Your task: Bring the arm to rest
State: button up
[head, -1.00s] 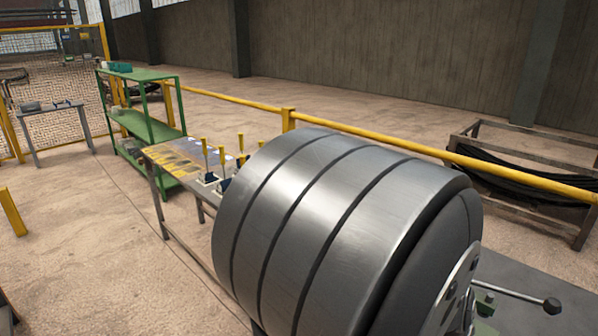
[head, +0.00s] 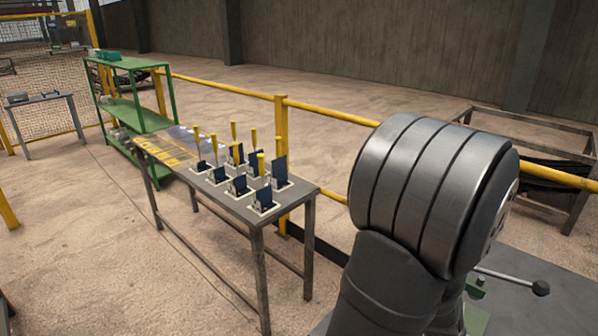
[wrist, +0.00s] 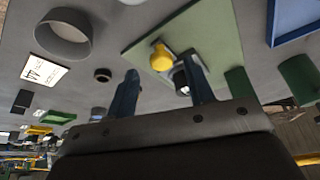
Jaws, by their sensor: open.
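My gripper (wrist: 160,85) shows in the wrist view with its two dark fingers apart. I see nothing held between them. Beyond the fingertips is a green plate (wrist: 150,42) with a yellow-knobbed part (wrist: 162,57) on it; I cannot tell the distance. In the head view my arm's thick grey joint fills the right of the picture, and my gripper is not in that view.
A metal table (head: 305,190) holds several dark blue blocks and yellow upright handles. A green shelf (head: 140,65) stands behind it, and a yellow rail (head: 225,88) runs behind. The wrist view shows a grey ring (wrist: 63,38) and a blue-edged tray (wrist: 295,22).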

dwell(0.3)
jog(key=v, duration=1.5)
jog(key=x, duration=1.7)
jog(key=shift+f, duration=0.1)
jog(key=w+d, duration=0.5)
jog(key=shift+d, duration=0.1)
jog(key=shift+w+d, duration=0.55)
jog(key=shift+w, duration=0.05)
